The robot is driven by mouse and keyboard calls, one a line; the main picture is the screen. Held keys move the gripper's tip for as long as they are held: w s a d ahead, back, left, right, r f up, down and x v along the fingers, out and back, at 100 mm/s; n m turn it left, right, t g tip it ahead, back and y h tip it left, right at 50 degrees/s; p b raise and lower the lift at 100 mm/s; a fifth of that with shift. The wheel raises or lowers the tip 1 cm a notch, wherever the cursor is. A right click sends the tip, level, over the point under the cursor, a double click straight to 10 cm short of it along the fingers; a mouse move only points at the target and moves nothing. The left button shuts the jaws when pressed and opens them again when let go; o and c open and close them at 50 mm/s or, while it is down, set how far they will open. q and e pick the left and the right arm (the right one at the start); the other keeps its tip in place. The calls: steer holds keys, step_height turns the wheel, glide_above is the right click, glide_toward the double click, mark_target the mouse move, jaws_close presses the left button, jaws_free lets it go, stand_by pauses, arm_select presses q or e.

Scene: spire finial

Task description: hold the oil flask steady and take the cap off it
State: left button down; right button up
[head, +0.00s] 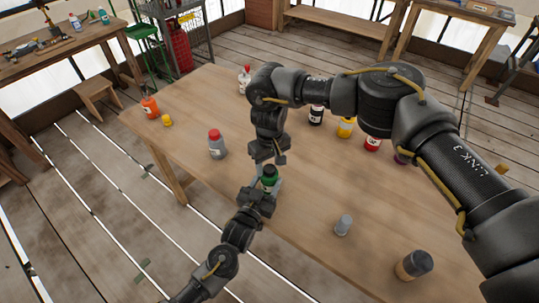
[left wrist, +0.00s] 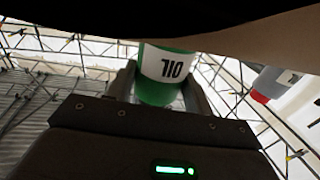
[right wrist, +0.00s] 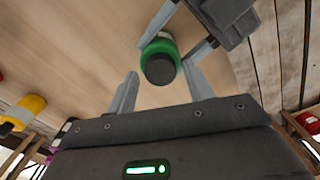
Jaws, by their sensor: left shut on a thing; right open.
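The oil flask (head: 268,182) is green with a white label and a dark cap, and stands near the table's front edge. In the left wrist view the flask (left wrist: 168,62) shows its OIL label upside down. My left gripper (head: 263,190) is shut on the flask's body from the near side. My right gripper (head: 268,157) is open above the flask, pointing down. In the right wrist view the dark cap (right wrist: 160,69) appears between the spread fingertips, and no finger visibly touches it. The cap is on the flask; its height below the fingertips is hard to judge.
On the wooden table (head: 300,205) a grey bottle with a red cap (head: 217,147) stands left of the flask. Several coloured bottles line the far side, partly behind my right arm.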

steer(key=shift+f, duration=0.55)
